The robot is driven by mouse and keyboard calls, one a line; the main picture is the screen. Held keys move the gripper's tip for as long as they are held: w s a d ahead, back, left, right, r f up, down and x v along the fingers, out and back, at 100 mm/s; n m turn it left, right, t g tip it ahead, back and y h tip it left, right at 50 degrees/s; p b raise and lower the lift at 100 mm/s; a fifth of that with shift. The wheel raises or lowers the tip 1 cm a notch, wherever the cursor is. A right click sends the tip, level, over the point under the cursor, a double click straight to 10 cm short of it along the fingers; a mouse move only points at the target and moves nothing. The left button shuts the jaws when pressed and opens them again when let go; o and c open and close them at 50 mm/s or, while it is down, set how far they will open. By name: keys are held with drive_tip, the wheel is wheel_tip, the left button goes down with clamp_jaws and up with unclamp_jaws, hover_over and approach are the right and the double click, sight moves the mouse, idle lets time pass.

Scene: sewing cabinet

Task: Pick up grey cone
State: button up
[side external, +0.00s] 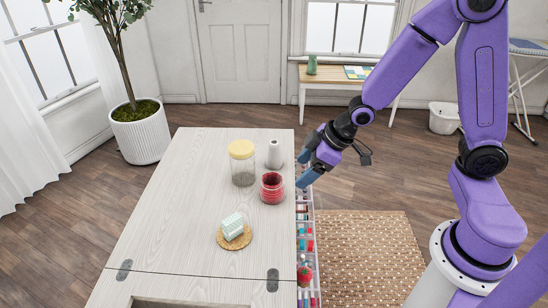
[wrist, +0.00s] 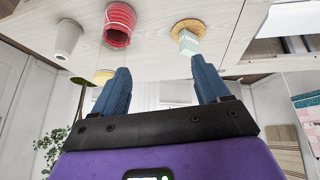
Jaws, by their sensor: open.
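A grey cone (side external: 274,155) stands upright on the pale wooden cabinet top (side external: 180,190), toward its right edge. In the wrist view the grey cone (wrist: 67,38) is at the upper left, outside my fingers. My gripper (side external: 305,170) is just right of the cone in the side view, over the cabinet's right edge. In the wrist view my gripper (wrist: 160,80) has its two blue fingers wide apart with nothing held between them.
A red thread spool (side external: 272,188) and a yellow-lidded jar (side external: 242,162) stand close to the cone. A pale green block (side external: 232,226) sits on a round cork coaster (side external: 246,240). An open drawer of spools (side external: 305,230) runs along the right edge. The cabinet top's left side is clear.

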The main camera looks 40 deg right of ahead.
drive_tip(key=w+d+f+m+t+y, duration=0.1)
drive_tip(key=w+d+f+m+t, duration=0.3)
drive_tip(key=w+d, duration=0.5)
drive_tip(key=m+t, duration=0.1)
drive_tip(key=t, duration=0.2)
approach(279, 145)
drive_tip(key=shift+t, duration=0.3)
drive_tip(key=x, duration=0.6)
drive_tip(key=shift+s+a+f, duration=0.2)
drive_tip(key=shift+s+f, duration=0.1)
drive_tip(key=shift+f, duration=0.05)
drive_tip(key=shift+x, duration=3.1)
drive_tip(key=shift+w+d+r, duration=0.1)
drive_tip(key=shift+d+r, duration=0.05)
drive_tip(key=shift+c, duration=0.2)
drive_tip(key=c, duration=1.3)
drive_tip(key=shift+r, duration=0.1)
drive_tip(key=shift+c, duration=0.2)
